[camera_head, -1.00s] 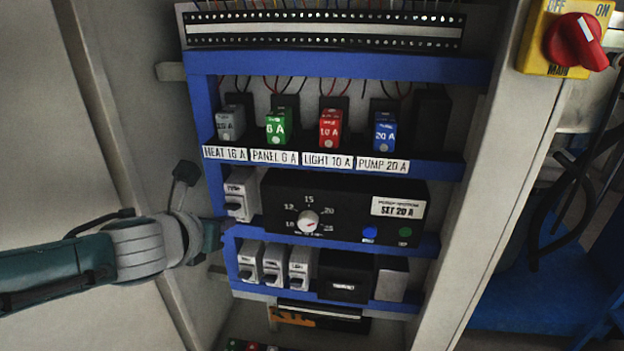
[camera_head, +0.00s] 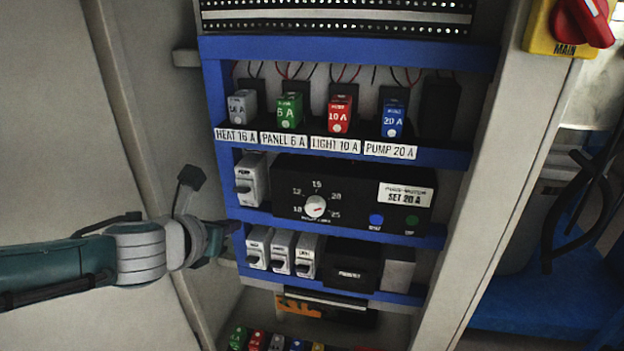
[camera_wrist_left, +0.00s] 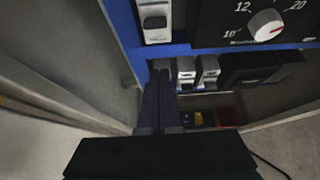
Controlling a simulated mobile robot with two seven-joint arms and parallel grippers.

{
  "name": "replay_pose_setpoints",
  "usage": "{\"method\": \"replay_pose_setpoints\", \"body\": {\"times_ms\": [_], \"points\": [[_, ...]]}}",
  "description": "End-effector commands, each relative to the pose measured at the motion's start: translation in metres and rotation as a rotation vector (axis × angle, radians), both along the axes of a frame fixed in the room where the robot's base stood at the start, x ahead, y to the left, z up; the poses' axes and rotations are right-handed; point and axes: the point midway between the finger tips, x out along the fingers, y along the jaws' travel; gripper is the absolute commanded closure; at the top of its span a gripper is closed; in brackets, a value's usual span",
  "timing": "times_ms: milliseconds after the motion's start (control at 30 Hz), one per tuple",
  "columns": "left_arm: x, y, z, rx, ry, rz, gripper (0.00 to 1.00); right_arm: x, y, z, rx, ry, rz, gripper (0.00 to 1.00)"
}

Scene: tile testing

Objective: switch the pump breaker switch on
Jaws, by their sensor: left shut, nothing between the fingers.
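The pump breaker switch (camera_head: 250,180) is a white unit with a grey toggle, alone at the left end of the middle row, left of the black dial box. Its small label is hard to read. It also shows at the top of the left wrist view (camera_wrist_left: 155,20). My left gripper (camera_head: 232,227) is shut and empty, at the cabinet's left side just below this breaker and above the lower breakers. In the left wrist view its fingers (camera_wrist_left: 161,78) point toward the lower row, their tips near the leftmost lower breaker. Contact cannot be told. My right gripper is not in view.
Three similar breakers (camera_head: 282,252) stand in the row below. The black dial box (camera_head: 340,196) is beside the pump breaker. Labelled plug-in fuses, including blue 20 A (camera_head: 392,120), sit above. A red main knob (camera_head: 582,22) is on the right post. Loose coloured fuses (camera_head: 275,342) lie below.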

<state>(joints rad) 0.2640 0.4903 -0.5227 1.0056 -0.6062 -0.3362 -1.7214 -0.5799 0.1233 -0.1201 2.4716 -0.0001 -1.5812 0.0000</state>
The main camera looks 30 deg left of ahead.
Motion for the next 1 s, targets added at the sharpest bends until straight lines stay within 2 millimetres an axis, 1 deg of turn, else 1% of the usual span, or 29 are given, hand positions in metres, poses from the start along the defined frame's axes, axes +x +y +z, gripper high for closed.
{"method": "replay_pose_setpoints", "body": {"times_ms": [33,133,300,400,533,1000], "points": [[-0.010,-0.003,0.027,-0.001,0.001,-0.004,1.00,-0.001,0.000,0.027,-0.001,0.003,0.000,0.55],[-0.027,-0.007,0.042,-0.001,0.000,-0.005,1.00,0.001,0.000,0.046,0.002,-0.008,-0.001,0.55],[-0.049,-0.013,0.060,-0.001,0.001,-0.003,1.00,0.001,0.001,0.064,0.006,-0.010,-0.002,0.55],[-0.058,-0.015,0.067,-0.001,0.000,-0.003,1.00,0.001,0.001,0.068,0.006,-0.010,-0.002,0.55],[-0.063,-0.016,0.070,-0.001,-0.001,-0.002,1.00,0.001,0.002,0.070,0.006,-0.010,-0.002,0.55],[-0.064,-0.016,0.070,-0.002,-0.001,-0.001,1.00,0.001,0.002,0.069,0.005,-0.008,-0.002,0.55]]}}
